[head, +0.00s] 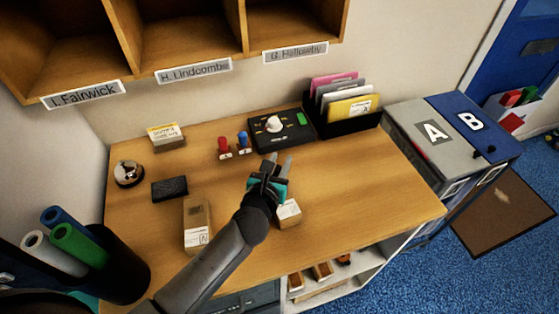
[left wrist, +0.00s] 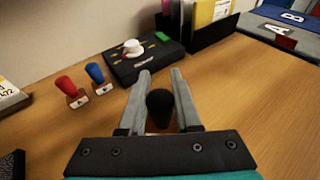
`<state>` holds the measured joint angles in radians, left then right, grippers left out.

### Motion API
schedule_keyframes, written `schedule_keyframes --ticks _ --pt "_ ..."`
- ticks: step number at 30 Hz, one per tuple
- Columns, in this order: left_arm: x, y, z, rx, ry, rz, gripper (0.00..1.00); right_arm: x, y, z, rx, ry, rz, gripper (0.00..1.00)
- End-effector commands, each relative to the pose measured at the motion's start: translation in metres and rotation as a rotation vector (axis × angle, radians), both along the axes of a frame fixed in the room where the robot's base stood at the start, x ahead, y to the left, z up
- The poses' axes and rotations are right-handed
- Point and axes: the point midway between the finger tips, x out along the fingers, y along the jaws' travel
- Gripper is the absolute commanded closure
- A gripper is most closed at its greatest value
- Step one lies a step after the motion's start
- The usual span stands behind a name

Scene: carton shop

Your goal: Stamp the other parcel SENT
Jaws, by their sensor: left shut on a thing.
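My left gripper (head: 280,165) is over the middle of the table. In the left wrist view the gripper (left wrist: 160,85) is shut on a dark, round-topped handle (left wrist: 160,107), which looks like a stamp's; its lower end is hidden. A brown parcel (head: 196,230) with a white label lies at the front left of the table. A smaller parcel (head: 289,213) with a white label is partly behind my left gripper. A red-handled stamp (head: 223,145) and a blue-handled stamp (head: 242,140) stand at the back. A black pad (head: 170,188) lies left of centre. My right gripper is not in view.
A black device with a white knob (head: 274,124) and a file rack (head: 350,121) stand at the back. A bell (head: 128,172) and a labelled box (head: 166,136) are at the left. Bins A (head: 408,106) and B (head: 448,105) stand at the right. The table's right side is clear.

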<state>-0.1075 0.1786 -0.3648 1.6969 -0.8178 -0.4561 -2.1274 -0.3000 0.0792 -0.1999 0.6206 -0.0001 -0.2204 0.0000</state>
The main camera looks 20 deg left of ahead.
Motion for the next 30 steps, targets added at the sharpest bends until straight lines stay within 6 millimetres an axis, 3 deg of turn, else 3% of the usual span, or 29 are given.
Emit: schedule_keyframes --ticks 30 --pt "-0.0003 0.0002 -0.0082 0.001 0.002 0.0 1.0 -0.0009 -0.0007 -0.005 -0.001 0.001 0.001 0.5"
